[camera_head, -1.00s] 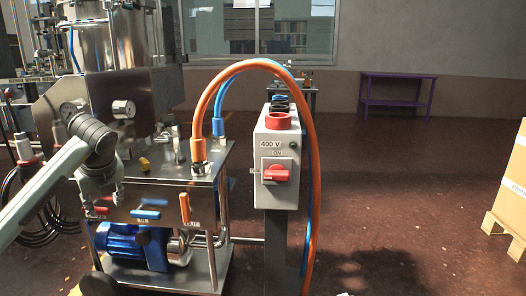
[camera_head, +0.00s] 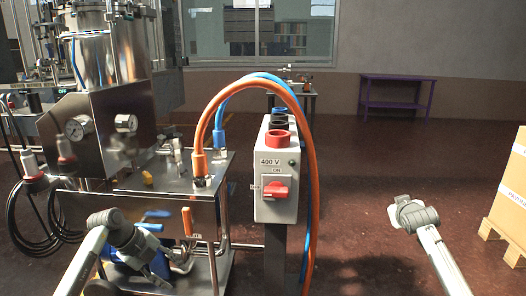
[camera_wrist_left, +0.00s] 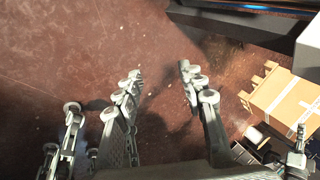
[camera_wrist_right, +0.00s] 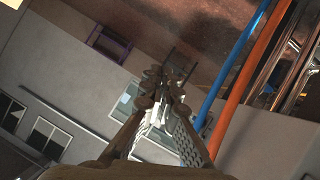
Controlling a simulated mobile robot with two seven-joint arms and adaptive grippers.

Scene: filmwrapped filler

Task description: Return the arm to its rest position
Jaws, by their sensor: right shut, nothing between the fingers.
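My left arm stands low at the left in the head view, in front of the steel cart (camera_head: 190,214), bent at a grey joint. Its gripper (camera_wrist_left: 160,76) shows clearly in the left wrist view, with the two fingers apart and bare floor between them. My right arm rises at the lower right in the head view, over open floor; its gripper cannot be made out there. In the right wrist view the right gripper (camera_wrist_right: 167,82) has its fingers together with nothing between them.
A grey switch box (camera_head: 276,205) with a red knob stands mid-view on a post. Orange (camera_head: 316,190) and blue hoses arch behind it to the cart. A cardboard box (camera_head: 510,195) stands on a pallet at right. A purple table (camera_head: 398,84) is far back.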

